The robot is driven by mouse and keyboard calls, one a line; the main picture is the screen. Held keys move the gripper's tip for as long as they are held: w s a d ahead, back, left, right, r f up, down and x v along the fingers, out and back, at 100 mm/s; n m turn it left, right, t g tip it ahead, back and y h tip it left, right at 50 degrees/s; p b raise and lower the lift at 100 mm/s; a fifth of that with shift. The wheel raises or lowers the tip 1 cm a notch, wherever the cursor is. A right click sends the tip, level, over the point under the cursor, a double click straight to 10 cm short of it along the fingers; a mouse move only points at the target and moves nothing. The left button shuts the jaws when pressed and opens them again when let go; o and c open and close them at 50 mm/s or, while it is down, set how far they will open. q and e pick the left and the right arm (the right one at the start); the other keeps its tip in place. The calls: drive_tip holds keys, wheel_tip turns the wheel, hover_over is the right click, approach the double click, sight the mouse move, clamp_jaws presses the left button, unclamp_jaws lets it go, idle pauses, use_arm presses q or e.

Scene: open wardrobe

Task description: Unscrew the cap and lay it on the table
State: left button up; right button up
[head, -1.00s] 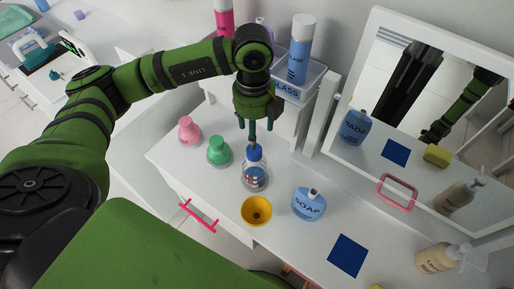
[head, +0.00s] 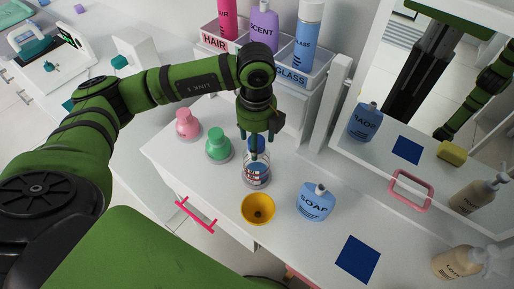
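A clear bottle (head: 257,176) with a dark band and a blue cap (head: 257,144) stands upright on the white tabletop (head: 300,245). My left gripper (head: 258,138) points down from above, with its fingers at the cap. Part of the cap shows between and below the fingers. I cannot tell whether the fingers press on it. My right gripper is out of view.
A dark blue square (head: 358,259) lies at the front right. A mirror (head: 424,150) and bottle bins (head: 287,86) stand behind.

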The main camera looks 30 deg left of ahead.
use_arm(q)
drive_tip(key=c, duration=1.1)
drive_tip(key=n+p, duration=0.1)
drive_tip(key=n, duration=0.5)
drive_tip(key=shift+r+p, duration=0.1)
drive_tip(key=shift+p, duration=0.2)
drive_tip(key=shift+c, duration=0.2)
drive_tip(key=n+p, duration=0.1)
drive_tip(key=n, duration=0.3)
drive_tip(key=n+p, duration=0.1)
drive_tip(key=n, duration=0.2)
drive_tip(key=shift+w+d+r+n+p, duration=0.1)
drive_tip(key=shift+n+p, duration=0.5)
drive_tip(key=shift+p, duration=1.1)
drive_tip(key=shift+r+n+p, duration=0.1)
drive_tip(key=shift+n+p, duration=0.5)
drive_tip(key=shift+p, duration=1.05)
drive_tip(key=shift+f+n+p, duration=0.1)
drive_tip(key=shift+n+p, duration=0.8)
drive_tip(key=shift+p, duration=1.35)
drive_tip(key=shift+f, duration=0.1)
